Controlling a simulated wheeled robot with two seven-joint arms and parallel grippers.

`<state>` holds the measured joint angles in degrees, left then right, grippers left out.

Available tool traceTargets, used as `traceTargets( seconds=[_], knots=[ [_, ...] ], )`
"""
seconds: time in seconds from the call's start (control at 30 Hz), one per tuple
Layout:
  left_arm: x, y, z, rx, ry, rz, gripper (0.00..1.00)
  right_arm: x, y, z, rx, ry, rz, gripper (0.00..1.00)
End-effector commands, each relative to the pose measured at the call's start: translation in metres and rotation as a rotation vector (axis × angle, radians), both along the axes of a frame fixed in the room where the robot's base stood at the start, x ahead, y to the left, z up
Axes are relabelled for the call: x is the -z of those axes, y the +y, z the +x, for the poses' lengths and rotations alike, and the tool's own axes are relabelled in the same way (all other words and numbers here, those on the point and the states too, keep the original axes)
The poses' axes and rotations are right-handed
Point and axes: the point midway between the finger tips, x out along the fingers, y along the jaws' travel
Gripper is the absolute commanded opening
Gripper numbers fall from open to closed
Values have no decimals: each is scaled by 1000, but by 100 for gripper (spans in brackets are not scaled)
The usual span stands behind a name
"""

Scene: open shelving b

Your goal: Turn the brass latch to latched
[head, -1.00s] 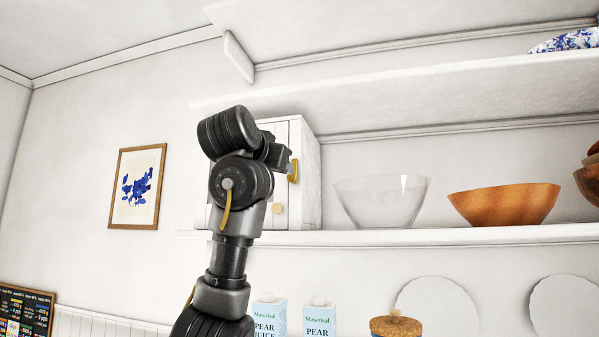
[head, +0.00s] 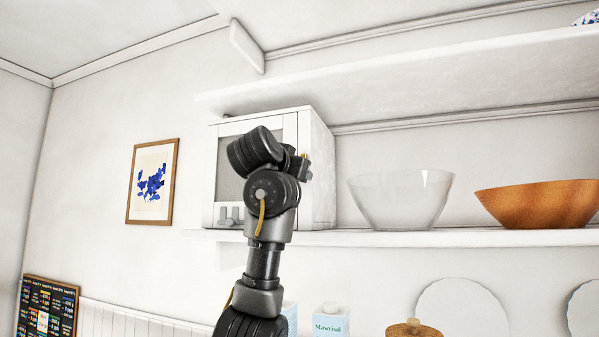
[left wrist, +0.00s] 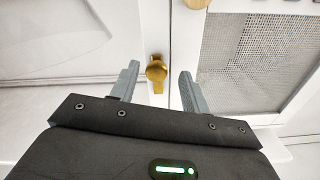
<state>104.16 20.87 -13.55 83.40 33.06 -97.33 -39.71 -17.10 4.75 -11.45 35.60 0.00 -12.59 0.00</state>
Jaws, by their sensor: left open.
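The brass latch (left wrist: 156,72) is on the front of the white cabinet (head: 320,170). In the left wrist view it has a round boss with a short tab running along the picture's vertical. My left gripper (left wrist: 159,72) is open, with one finger on each side of the latch. I see gaps between the fingers and the latch; contact is not clear. In the head view my left gripper (head: 304,168) is at the cabinet front, and only a small brass bit shows above it. My right gripper is not in view.
A brass knob (left wrist: 197,4) and a mesh door panel (left wrist: 260,60) are close by. The cabinet stands on a white shelf (head: 450,238) under another shelf (head: 420,85). A glass bowl (head: 400,200) and a wooden bowl (head: 540,204) stand to its right.

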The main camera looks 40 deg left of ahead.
Motion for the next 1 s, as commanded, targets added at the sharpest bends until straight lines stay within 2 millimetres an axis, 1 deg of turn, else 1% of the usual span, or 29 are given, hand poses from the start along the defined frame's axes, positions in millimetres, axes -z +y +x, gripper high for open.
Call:
traceTargets(
  seconds=[0.1,0.13,0.4,0.47,0.5,0.77,1.0],
  knots=[
    [0,-3,3,6,1,0,46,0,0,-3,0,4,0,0],
    [0,-4,3,6,1,0,44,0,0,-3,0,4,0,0],
    [0,-3,2,6,1,0,8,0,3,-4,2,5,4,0],
    [0,-3,2,5,0,0,2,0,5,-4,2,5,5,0],
    [0,2,1,3,0,-1,2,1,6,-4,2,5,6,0],
    [1,-1,1,3,-14,-40,2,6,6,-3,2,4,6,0],
    [3,-1,0,3,-62,-177,2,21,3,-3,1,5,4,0]
  ],
)
